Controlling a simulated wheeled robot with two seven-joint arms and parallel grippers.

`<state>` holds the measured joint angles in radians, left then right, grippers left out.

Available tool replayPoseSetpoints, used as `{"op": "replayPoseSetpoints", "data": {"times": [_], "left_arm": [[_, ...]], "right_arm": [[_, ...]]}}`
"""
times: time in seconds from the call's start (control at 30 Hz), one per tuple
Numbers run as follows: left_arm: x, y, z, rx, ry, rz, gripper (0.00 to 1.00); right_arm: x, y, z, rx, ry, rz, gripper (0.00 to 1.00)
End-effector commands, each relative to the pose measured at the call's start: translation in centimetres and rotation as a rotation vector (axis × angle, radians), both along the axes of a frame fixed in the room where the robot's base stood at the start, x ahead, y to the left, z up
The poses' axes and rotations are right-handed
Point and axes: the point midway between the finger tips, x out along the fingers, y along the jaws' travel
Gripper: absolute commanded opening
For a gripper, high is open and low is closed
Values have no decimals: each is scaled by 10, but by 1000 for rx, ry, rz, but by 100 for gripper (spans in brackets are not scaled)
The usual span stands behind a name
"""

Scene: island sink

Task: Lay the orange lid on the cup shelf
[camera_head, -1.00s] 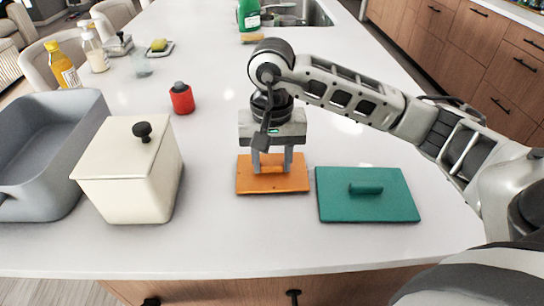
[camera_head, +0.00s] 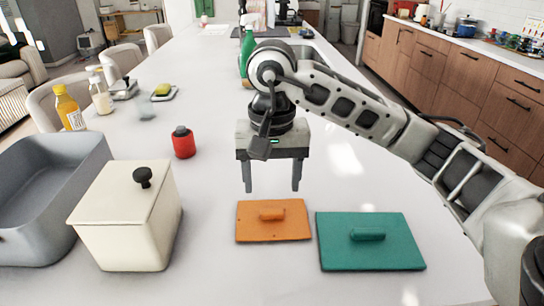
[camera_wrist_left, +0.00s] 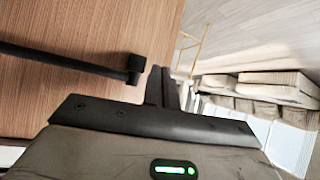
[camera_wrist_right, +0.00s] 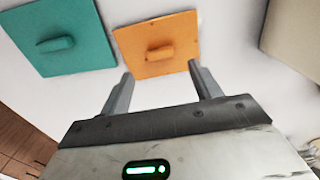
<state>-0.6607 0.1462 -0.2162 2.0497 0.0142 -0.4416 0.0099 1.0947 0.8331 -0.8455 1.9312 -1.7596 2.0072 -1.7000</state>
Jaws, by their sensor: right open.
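The orange lid (camera_head: 290,226), a flat square with a bar handle, lies on the white counter. My right gripper (camera_head: 271,190) is open and empty above it, fingers pointing down and apart from the handle. The right wrist view shows the orange lid (camera_wrist_right: 180,37) ahead of the open fingers (camera_wrist_right: 160,70). A teal lid (camera_head: 395,250) with a similar handle lies just right of the orange one. My left gripper (camera_wrist_left: 170,85) shows only in the left wrist view, fingers close together, beside a wooden cabinet front. I cannot make out a cup shelf.
A cream box (camera_head: 128,235) with a black-knobbed lid and a grey basin (camera_head: 35,255) stand on the left. A red container (camera_head: 183,145), an orange bottle (camera_head: 69,110) and a green bottle (camera_head: 247,55) stand farther back. The counter between the red container and the gripper is clear.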

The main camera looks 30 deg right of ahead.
Motion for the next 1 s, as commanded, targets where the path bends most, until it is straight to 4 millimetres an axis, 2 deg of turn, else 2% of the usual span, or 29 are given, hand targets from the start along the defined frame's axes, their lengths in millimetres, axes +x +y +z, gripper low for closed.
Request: {"op": "replayPoseSetpoints", "data": {"times": [0.03, 0.1, 0.27, 0.3, 0.4, 0.47, 0.57, 0.9, 1.0], "left_arm": [[0, 0, 3, -1, 0, -1, 0], [-1, 0, 5, 0, 0, 0, 0], [-1, 0, 7, 0, -2, 0, 0], [-1, 0, 7, 0, -2, -1, 0], [-1, 0, 5, 1, -1, 0, 0], [-2, 0, 4, 1, -1, 0, 0], [-2, 1, 2, 1, 0, 0, 0], [-2, 0, -4, 1, 5, -1, 0], [-1, 0, -3, 1, 1, -3, 0]], "right_arm": [[1, -1, 15, -2, -6, -3, 63], [1, -1, 27, -3, -5, -4, 63], [1, -1, 46, -1, -3, -2, 63], [0, -1, 49, -2, -1, -3, 69], [0, -1, 52, 9, 0, -31, 97], [-1, -4, 52, 26, -2, -93, 100], [-4, -9, 50, 85, -2, -285, 100], [-17, -37, 60, 336, 64, -1214, 100], [-20, -42, 64, 380, 93, -1393, 100]]}}
